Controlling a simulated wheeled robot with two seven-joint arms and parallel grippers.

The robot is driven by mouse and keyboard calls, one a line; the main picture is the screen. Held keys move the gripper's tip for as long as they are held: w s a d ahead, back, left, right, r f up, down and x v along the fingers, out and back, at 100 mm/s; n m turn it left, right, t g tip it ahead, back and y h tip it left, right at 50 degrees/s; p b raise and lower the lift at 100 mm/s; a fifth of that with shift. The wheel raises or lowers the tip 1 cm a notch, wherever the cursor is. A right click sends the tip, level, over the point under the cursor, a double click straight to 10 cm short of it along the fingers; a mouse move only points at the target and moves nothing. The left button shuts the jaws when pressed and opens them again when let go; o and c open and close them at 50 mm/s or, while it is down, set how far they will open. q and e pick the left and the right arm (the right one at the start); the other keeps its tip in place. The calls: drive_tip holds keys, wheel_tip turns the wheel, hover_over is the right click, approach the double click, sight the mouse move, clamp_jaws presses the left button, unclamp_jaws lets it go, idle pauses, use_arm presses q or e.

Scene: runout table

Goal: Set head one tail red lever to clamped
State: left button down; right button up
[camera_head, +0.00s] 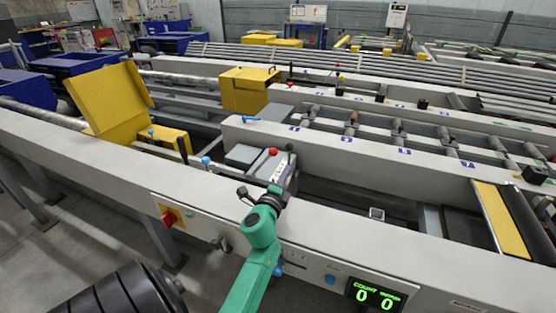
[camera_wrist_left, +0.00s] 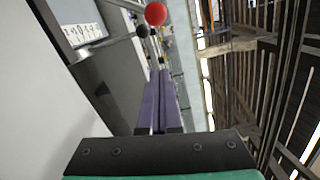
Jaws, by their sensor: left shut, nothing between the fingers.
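The red lever shows as a red ball knob (camera_head: 273,152) on the tail unit at the middle of the near rail. In the left wrist view the red ball (camera_wrist_left: 155,13) is at the top, just beyond the fingertips, with a black ball (camera_wrist_left: 142,31) beside it. My left gripper (camera_head: 276,190) is in front of the red knob, on the near side. Its purple fingers (camera_wrist_left: 160,75) are shut together with nothing between them. They look apart from the red ball. The lower part of the lever is hard to make out. My right gripper is not in view.
A yellow guard (camera_head: 108,98) stands open to the left. A blue knob (camera_head: 205,160) and a blue handle (camera_head: 250,118) are near the tail unit. The near beam (camera_head: 350,235) has a red switch (camera_head: 169,217) and a green counter (camera_head: 375,296) on its front.

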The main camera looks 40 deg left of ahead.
use_arm(q)
drive_tip(key=a, duration=0.1)
drive_tip(key=w+a+p, duration=0.1)
drive_tip(key=a, duration=0.1)
drive_tip(key=w+a, duration=0.1)
drive_tip(key=a, duration=0.1)
drive_tip(key=shift+w+a+r, duration=0.1)
drive_tip(key=shift+w+r, duration=0.15)
drive_tip(key=shift+r, duration=0.15)
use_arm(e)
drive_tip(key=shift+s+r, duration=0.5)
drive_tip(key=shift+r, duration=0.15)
